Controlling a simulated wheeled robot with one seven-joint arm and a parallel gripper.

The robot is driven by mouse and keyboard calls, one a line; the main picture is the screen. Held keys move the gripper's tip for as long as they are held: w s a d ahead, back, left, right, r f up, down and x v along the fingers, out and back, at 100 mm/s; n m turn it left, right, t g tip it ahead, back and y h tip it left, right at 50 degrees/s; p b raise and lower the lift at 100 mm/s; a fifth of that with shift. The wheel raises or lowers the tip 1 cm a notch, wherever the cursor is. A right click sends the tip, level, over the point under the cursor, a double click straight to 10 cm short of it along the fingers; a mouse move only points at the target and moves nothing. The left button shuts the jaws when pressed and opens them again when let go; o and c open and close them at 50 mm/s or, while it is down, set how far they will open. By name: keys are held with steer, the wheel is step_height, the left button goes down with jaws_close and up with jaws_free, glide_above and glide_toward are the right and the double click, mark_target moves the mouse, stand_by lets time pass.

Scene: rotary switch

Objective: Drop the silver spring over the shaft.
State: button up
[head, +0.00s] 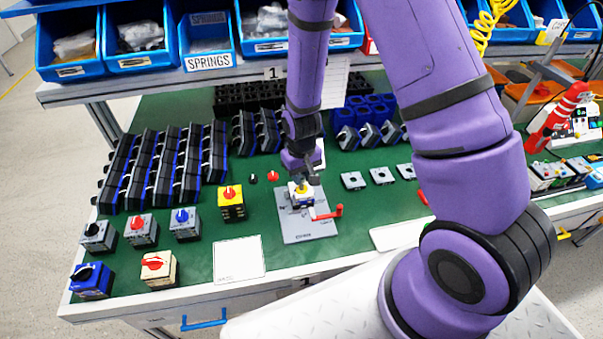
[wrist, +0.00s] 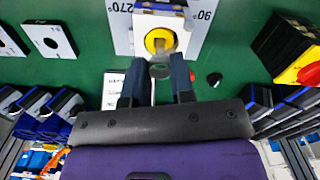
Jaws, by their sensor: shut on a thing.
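The switch body (head: 300,200) sits on a grey fixture plate (head: 308,225) with a red-handled lever. A yellow round part (wrist: 160,40) shows on top of the switch in the wrist view, with a dark centre where the shaft is; the shaft itself is hard to make out. My gripper (wrist: 159,72) is shut on a small grey piece, seemingly the silver spring (wrist: 160,71), between its fingertips. In the wrist view the spring appears just below the yellow part; I cannot tell whether they touch. In the head view my gripper is close above the switch, and the spring is hidden.
A red knob (head: 273,176) and a black knob (head: 253,178) lie left of the plate. A yellow switch with a red knob (head: 231,203) stands further left. Several square plates (head: 381,176) lie to the right. A white sheet (head: 239,259) lies front left.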

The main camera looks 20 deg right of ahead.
steer(key=shift+f, duration=0.8)
steer(key=o, duration=1)
steer(key=s+d+r+t, duration=0.1)
steer(key=s+d+r, duration=0.15)
steer(key=r, duration=1.25)
steer(key=s+d+r+t, duration=0.1)
steer(key=s+r, duration=0.2)
steer(key=r, duration=1.2)
steer(key=s+d+r+t, duration=0.1)
steer(key=s+r, duration=0.3)
steer(key=s, duration=0.1)
steer(key=s+d+r+t, duration=0.1)
steer(key=s+r, duration=0.3)
steer(key=s, duration=0.2)
steer(key=s+d+r+t, duration=0.1)
steer(key=s+r, duration=0.3)
steer(key=s, duration=0.1)
steer(key=shift+s+d+r+m, duration=0.2)
steer(key=shift+s+r+m, duration=0.05)
steer(key=shift+r+m, duration=0.15)
